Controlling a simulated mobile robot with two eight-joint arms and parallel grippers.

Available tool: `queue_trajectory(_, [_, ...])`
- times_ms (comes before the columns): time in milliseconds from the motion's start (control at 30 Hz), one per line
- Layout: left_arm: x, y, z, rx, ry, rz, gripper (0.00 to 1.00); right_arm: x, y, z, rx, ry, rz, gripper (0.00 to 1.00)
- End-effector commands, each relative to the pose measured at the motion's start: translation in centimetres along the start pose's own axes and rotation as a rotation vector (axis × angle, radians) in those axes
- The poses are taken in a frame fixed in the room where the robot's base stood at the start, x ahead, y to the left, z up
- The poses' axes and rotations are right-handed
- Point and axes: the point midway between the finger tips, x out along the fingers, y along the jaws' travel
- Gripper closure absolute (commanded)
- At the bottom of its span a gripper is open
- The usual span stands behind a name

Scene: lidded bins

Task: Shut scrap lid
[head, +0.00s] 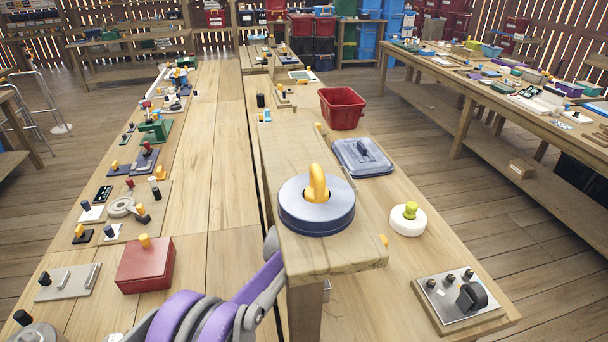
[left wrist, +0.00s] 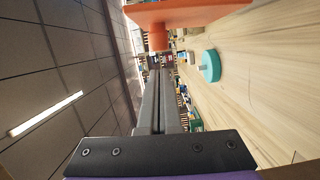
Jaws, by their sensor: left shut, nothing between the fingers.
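My left gripper (left wrist: 160,75) shows in the left wrist view, its dark fingers together and empty. Their tips point at an orange piece (left wrist: 190,14) with a short round stub; I cannot tell whether they touch it. In the head view, my purple and grey arm comes in at the bottom; its fingertips are hidden. No label shows which lid is the scrap lid. A round blue-grey lid (head: 317,217) with a yellow handle sits on the raised plank. A flat blue-grey lid (head: 362,157) with a dark handle lies behind it to the right. My right gripper is not in view.
An open red bin (head: 342,108) stands behind the flat lid. A red box (head: 146,264) is at the left, and a white disc (head: 407,220) with a green knob at the right. A teal disc (left wrist: 210,66) shows in the wrist view. The middle-left boards are mostly clear.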

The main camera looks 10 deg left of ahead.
Motion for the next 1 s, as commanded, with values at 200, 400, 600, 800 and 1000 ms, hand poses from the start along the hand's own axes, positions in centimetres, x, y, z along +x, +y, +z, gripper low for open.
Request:
queue_trajectory(200, [3.6,0.1,0.0,0.001,0.000,0.001,1.00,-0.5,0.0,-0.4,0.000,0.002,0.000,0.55])
queue_trajectory(400, [5.0,0.1,-0.1,0.001,0.000,0.000,1.00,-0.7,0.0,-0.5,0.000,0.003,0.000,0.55])
queue_trajectory(600, [5.2,0.0,0.0,0.001,0.000,0.000,1.00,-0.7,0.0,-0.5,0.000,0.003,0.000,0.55])
queue_trajectory(800, [5.2,0.1,0.0,0.002,-0.001,0.000,1.00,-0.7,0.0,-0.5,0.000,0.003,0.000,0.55])
queue_trajectory(1000, [5.2,0.2,0.3,0.002,-0.002,0.000,1.00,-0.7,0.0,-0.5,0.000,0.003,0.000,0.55])
